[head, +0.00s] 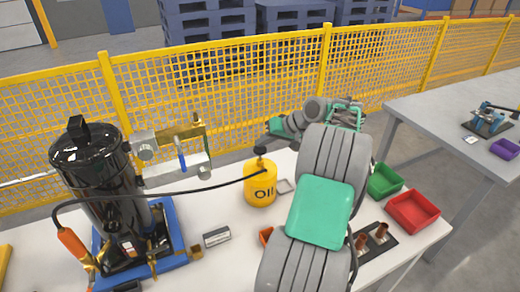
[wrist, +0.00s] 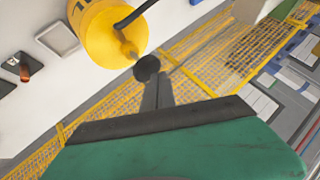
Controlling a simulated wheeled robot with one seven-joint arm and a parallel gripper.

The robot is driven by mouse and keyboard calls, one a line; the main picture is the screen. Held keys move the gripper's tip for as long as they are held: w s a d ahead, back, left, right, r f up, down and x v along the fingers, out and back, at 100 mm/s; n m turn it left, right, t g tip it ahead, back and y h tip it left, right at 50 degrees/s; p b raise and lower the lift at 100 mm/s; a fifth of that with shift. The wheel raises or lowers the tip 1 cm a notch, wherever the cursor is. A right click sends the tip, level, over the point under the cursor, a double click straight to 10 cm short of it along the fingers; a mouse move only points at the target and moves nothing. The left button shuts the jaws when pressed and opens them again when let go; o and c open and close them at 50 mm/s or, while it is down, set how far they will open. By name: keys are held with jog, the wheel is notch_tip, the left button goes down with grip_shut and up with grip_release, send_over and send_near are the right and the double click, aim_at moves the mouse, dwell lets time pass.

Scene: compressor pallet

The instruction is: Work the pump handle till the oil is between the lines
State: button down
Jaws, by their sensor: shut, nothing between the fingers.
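The yellow oil can (head: 261,188), marked "OIL", stands on the bench, and a dark knob (head: 260,150) tops its pump. A black hose (head: 190,190) runs from the can to the black compressor tank (head: 92,165) on the left. My gripper (head: 267,138) is shut and empty, just above the knob. In the wrist view the shut fingers (wrist: 152,84) point at the dark knob (wrist: 147,68), with the yellow can (wrist: 108,32) beyond. I cannot tell whether they touch it. No oil level or level lines can be made out.
Green (head: 384,181) and red (head: 413,211) bins and a dark tray with copper-coloured parts (head: 372,240) lie to the right of my arm. A small grey block (head: 216,237) lies left of the can. A yellow mesh fence (head: 240,95) stands behind the bench.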

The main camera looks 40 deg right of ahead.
aim_at(263, 150)
jog(key=shift+f+b, duration=0.85)
jog(key=shift+f, duration=0.9)
dwell(1.2)
jog(key=shift+r+p, duration=2.05)
jog(key=shift+r, duration=0.1)
jog(key=shift+r, duration=0.1)
notch_tip(263, 150, up, 5)
jog(key=p, duration=0.4)
jog(key=shift+p, duration=0.4)
